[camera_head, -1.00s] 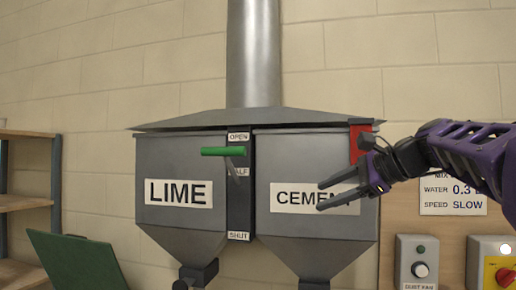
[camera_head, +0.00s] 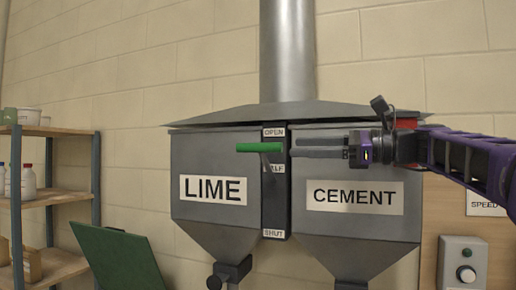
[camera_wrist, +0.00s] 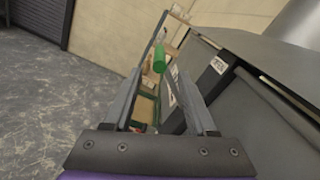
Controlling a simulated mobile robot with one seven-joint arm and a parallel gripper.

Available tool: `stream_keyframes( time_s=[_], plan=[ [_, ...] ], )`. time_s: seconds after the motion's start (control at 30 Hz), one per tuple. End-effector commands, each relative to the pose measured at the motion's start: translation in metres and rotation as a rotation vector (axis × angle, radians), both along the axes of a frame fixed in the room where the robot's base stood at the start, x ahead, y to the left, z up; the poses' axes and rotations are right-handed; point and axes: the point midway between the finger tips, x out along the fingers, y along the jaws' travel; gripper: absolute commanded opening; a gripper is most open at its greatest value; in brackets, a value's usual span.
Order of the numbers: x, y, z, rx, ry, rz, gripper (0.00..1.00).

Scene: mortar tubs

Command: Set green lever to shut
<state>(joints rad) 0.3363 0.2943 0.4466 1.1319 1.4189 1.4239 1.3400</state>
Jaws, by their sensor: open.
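The green lever (camera_head: 260,147) has a horizontal green handle between the LIME hopper (camera_head: 186,215) and the CEMENT hopper (camera_head: 398,222). The handle sits between the OPEN label (camera_head: 274,132) and the HALF label, nearer OPEN. The SHUT label (camera_head: 274,234) is at the bottom of the same dark strip. My gripper (camera_head: 293,147) is level with the handle, just to its right, with its fingers pointing left at it. In the wrist view the green lever (camera_wrist: 160,58) shows ahead between the open fingers, toward their tips. I cannot tell whether they touch it.
A grey duct (camera_head: 288,60) rises above the hoppers. Shelves (camera_head: 60,200) with bottles stand at the left, and a green panel (camera_head: 118,255) leans below. A grey knob box (camera_head: 464,268) is on a board at the lower right. A red part is partly hidden behind my gripper.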

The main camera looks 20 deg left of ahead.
Motion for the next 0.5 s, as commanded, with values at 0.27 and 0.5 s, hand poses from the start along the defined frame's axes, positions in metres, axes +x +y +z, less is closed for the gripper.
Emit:
stream_keyframes(
  time_s=[0.27,0.5],
  plan=[
    [0.004,0.062,0.0,-0.001,0.001,0.004,0.57],
    [0.008,0.095,0.0,-0.001,0.001,0.001,0.57]
  ],
)
